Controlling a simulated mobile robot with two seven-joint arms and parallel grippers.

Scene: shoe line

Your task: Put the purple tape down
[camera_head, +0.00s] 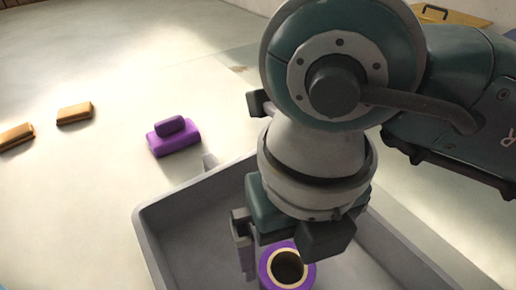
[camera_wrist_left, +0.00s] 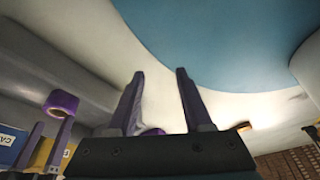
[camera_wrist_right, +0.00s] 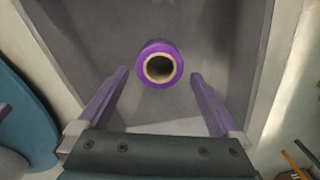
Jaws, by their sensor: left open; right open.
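The purple tape (camera_head: 265,264) is a roll with a pale core, inside the grey tray (camera_head: 148,232) at the bottom of the head view. In the right wrist view the tape (camera_wrist_right: 160,45) shows end-on, just ahead of the gap between my fingertips. My right gripper (camera_wrist_right: 160,75) is open, with a finger to either side and clear space between each finger and the roll. I cannot tell whether the fingertips reach down around it. My left gripper (camera_wrist_left: 160,74) is open and empty in its wrist view; it is outside the head view.
A purple brush-like block (camera_head: 174,140) lies on the pale surface beyond the tray. Two orange-brown blocks (camera_head: 75,113) (camera_head: 16,136) lie farther left, with clear surface between. A yellow item (camera_head: 455,14) is at the far right. My right arm hides much of the tray.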

